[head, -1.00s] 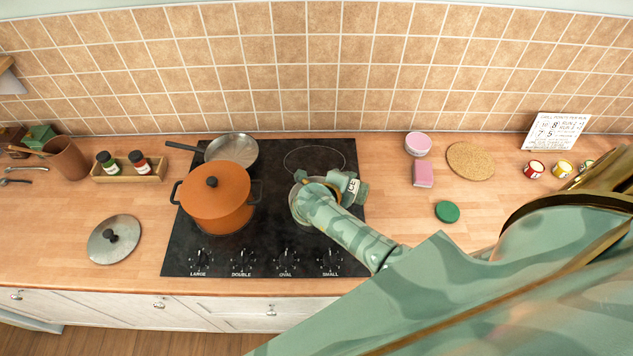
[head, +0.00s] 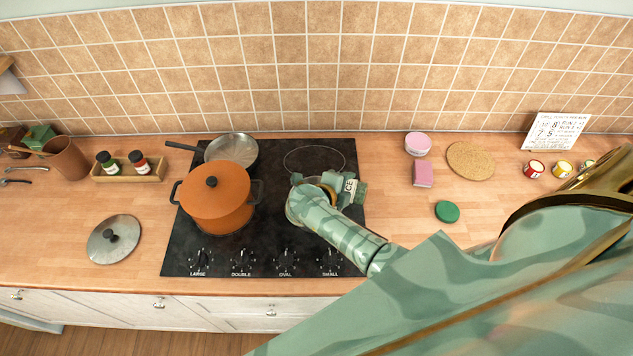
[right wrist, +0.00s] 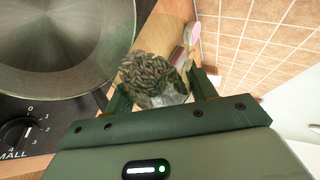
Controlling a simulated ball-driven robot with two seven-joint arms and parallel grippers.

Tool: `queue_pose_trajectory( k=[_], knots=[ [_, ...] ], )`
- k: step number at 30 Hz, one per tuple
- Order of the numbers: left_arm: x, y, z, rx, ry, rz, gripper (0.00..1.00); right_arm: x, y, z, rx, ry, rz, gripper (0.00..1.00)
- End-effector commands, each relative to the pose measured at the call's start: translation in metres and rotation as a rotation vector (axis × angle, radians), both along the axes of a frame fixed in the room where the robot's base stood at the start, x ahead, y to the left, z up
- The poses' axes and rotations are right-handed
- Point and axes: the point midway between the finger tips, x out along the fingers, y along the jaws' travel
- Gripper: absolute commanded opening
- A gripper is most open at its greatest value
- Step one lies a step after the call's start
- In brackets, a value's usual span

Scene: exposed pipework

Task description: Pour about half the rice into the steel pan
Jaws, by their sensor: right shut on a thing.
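My right gripper (head: 344,188) is shut on a clear rice jar (right wrist: 166,97), beside and above the right rim of a steel pan (right wrist: 75,50). The jar's white label, partly hidden, shows "CE" in the head view (head: 349,186). Dark-looking grains (right wrist: 150,72) show inside the jar between the two fingers in the right wrist view. The visible part of the pan's floor looks bare. In the head view my arm covers most of the steel pan (head: 291,208). My left gripper is not in view.
An orange pot (head: 215,195) stands on the black hob (head: 180,255) left of the steel pan, with a frying pan (head: 240,150) behind it. A pink sponge (head: 423,174) and green lid (head: 447,212) lie to the right. A pot lid (head: 114,240) lies at left.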

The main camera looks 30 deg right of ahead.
Motion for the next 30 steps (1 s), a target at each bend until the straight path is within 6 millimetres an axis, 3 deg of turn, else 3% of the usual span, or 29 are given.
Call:
queue_pose_trajectory(
  k=[30],
  knots=[
    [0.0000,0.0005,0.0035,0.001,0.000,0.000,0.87,0.0028,0.0023,0.0042,-0.078,0.080,0.000,0.18]
  ],
)
